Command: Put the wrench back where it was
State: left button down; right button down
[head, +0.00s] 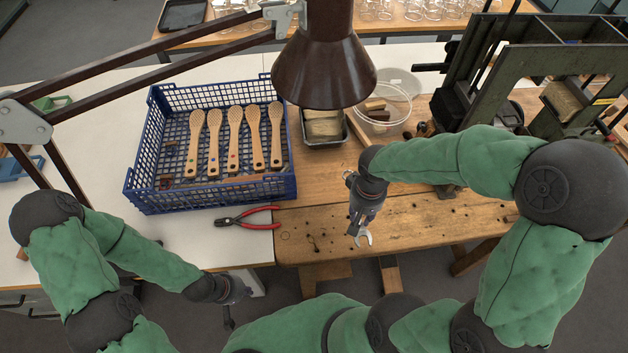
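The wrench (363,238) is a metal tool whose open jaw sticks out below my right gripper (361,222). My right gripper appears shut on it and holds it over the front part of the wooden bench (430,222). Most of the wrench's shaft is hidden by the gripper. I cannot tell whether its jaw touches the wood. My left gripper (238,292) is low, in front of the white table's front edge and away from the wrench. Its fingers are small and dark, so their opening is unclear.
A blue crate (215,198) holds several wooden brush bodies. Red-handled pliers (247,216) lie in front of it. A brown lamp (325,70) hangs over the middle. A clear tub (385,108), a small tray (323,128) and a dark machine (490,75) stand behind.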

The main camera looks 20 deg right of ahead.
jog(key=shift+w+a+f, duration=0.1)
jog(key=shift+w, duration=0.1)
jog(key=w+f+b, duration=0.2)
jog(key=w+f, duration=0.2)
jog(key=w, duration=0.5)
jog(key=b, duration=0.2)
send_over(338, 200)
jog(key=f, duration=0.5)
jog(key=shift+s, duration=0.2)
jog(key=shift+w+f, duration=0.3)
jog(key=shift+f, duration=0.15)
jog(key=shift+f+b, duration=0.5)
jog(key=shift+f, duration=0.9)
jog(key=shift+f, duration=0.2)
jog(key=c, duration=1)
grip_release()
jog(key=shift+o, duration=0.2)
